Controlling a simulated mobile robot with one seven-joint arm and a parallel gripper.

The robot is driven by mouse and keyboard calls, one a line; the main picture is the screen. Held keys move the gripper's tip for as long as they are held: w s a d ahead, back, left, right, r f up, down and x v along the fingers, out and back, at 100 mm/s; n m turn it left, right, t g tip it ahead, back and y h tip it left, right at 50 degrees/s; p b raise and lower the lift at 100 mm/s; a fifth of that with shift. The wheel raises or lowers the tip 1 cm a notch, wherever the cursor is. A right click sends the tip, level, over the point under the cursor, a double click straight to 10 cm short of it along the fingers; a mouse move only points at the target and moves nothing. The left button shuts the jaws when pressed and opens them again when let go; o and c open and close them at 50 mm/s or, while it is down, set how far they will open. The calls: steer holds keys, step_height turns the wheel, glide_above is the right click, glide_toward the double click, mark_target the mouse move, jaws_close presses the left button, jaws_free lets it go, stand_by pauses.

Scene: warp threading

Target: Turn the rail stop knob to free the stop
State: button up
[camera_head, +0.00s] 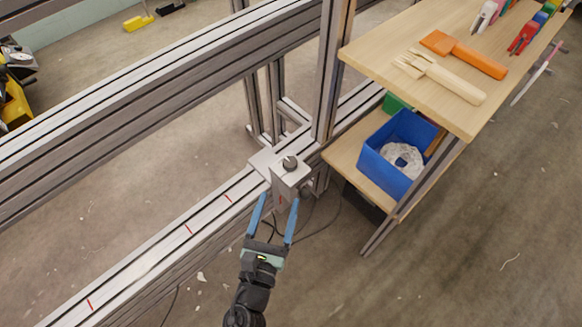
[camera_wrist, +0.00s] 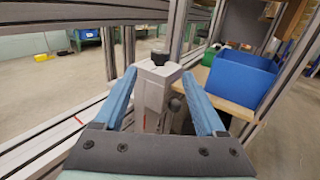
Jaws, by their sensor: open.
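The rail stop (camera_head: 284,177) is a light grey block on the lower aluminium rail, near an upright post. A dark round knob (camera_head: 290,163) sits on its top, and the knob also shows in the wrist view (camera_wrist: 160,57). A second dark round knob (camera_wrist: 175,103) shows on the block's right side in the wrist view. My gripper (camera_head: 279,198) has two blue fingers, spread open and empty. In the head view the fingers point at the stop from the near side. In the wrist view the block stands between and beyond the fingertips (camera_wrist: 163,82). Contact cannot be told.
The lower rail (camera_head: 190,226) carries red marks and runs to the lower left. A wooden shelf (camera_head: 400,55) at right holds an orange-handled tool (camera_head: 465,53) and a wooden fork-like tool (camera_head: 440,76). A blue bin (camera_head: 385,165) stands on its lower board. The upright post (camera_head: 333,70) is close behind the stop.

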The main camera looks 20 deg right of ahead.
mark_target(288, 169)
steer(key=b+x, duration=0.3)
steer(key=x, duration=0.8)
steer(key=shift+w+d, duration=0.15)
steer(key=shift+w, duration=0.05)
jaws_close()
